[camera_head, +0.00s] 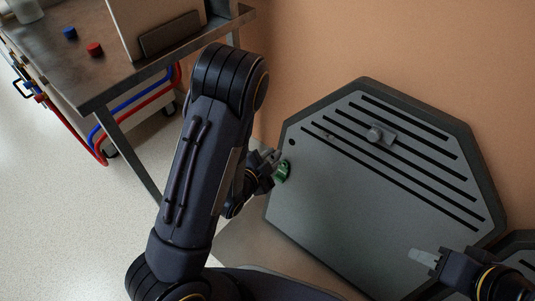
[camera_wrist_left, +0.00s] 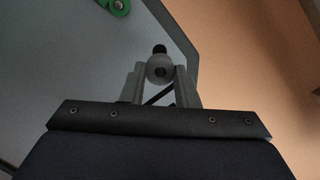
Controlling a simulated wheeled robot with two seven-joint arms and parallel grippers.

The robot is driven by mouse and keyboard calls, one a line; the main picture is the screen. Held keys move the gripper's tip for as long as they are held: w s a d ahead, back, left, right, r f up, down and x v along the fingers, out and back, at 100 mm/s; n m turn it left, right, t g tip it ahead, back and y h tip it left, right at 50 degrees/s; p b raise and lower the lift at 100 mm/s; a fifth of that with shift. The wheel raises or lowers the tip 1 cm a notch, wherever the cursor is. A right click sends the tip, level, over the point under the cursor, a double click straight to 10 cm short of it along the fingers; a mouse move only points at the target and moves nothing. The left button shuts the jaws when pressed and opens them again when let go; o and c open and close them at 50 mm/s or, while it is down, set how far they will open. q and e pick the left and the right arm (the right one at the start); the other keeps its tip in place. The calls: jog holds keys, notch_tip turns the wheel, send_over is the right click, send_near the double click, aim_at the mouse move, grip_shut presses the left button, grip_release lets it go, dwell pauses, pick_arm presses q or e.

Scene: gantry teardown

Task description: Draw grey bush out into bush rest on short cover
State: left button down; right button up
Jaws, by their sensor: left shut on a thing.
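In the left wrist view a round grey bush (camera_wrist_left: 159,69) with a dark centre sits between the fingers of my left gripper (camera_wrist_left: 160,84), which are shut on it. A black round hole (camera_wrist_left: 159,48) shows just beyond the bush, in the grey panel; the bush looks clear of it, though the gap is hard to judge. In the head view my left gripper (camera_head: 275,158) is at the left edge of the large grey slotted cover (camera_head: 340,205), partly hidden by its own arm. My right gripper (camera_head: 423,256) is over the cover's lower right; its finger gap cannot be made out.
A green part (camera_head: 283,172) is on the cover beside my left gripper. A knob on a small plate (camera_head: 376,135) sits among the slots. A metal table (camera_head: 110,75) with red (camera_head: 95,50) and blue (camera_head: 70,33) pieces stands at upper left. A wall is behind.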

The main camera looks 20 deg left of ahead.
aim_at(292, 142)
pick_arm(q)
jog(key=shift+r, duration=0.1)
jog(key=shift+b, duration=0.35)
jog(key=shift+d+r+b+x, duration=0.15)
jog(key=shift+b+x, duration=0.1)
jog(key=shift+x, duration=1.1)
jog(key=shift+d+r+b+x, duration=0.1)
jog(key=shift+d+b+x, duration=0.1)
jog(key=shift+x, duration=1.15)
jog(key=shift+w, duration=0.1)
jog(key=shift+b+x, duration=0.4)
jog(key=shift+x, duration=0.45)
